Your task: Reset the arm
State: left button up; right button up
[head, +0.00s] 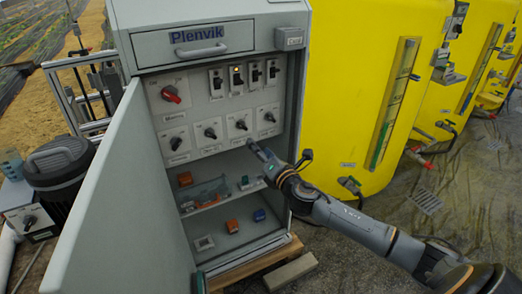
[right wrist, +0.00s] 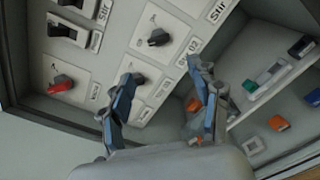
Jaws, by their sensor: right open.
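My right arm (head: 345,215) reaches in from the lower right toward an open grey cabinet (head: 222,57) marked Plenvik. My right gripper (head: 256,147) is at the cabinet's opening, just below the lower row of black rotary knobs. In the right wrist view the gripper (right wrist: 168,85) has its two fingers spread apart with nothing held between them. A black knob (right wrist: 137,80) shows beside the left finger there; I cannot tell if they touch. My left gripper is not in view.
The cabinet door (head: 125,200) stands open at the left. A red knob (head: 171,94) and several switches are on the panel. Shelves below hold small orange (head: 232,226) and blue (head: 259,215) parts. A yellow tank (head: 365,90) stands close at the right.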

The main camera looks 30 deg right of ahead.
dwell(0.3)
jog(key=s+a+f+m+g, duration=0.35)
jog(key=s+f+m, duration=0.35)
jog(key=f, duration=0.6)
jog(key=s+a+f+m+g, duration=0.2)
jog(key=s+f+m+g, duration=0.25)
jog(key=s+f, duration=0.6)
jog(key=s+a+f+m+g, duration=0.25)
jog(key=s+f+m, duration=0.4)
jog(key=f, duration=0.75)
jog(key=s+a+f+m+g+y, duration=0.1)
jog(key=s+a+f+m+g, duration=0.2)
jog(key=s, duration=0.4)
jog(key=s+a+f+m+g, duration=0.25)
jog(key=s+a+f, duration=0.2)
jog(key=s, duration=0.25)
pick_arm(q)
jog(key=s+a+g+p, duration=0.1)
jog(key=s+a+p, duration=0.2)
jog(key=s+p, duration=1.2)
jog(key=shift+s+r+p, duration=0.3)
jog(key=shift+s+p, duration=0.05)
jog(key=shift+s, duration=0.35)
pick_arm(e)
jog(key=s+d+g, duration=0.1)
jog(key=s+d, duration=0.2)
jog(key=s, duration=1.4)
jog(key=shift+s+m, duration=0.35)
jog(key=shift+s, duration=0.05)
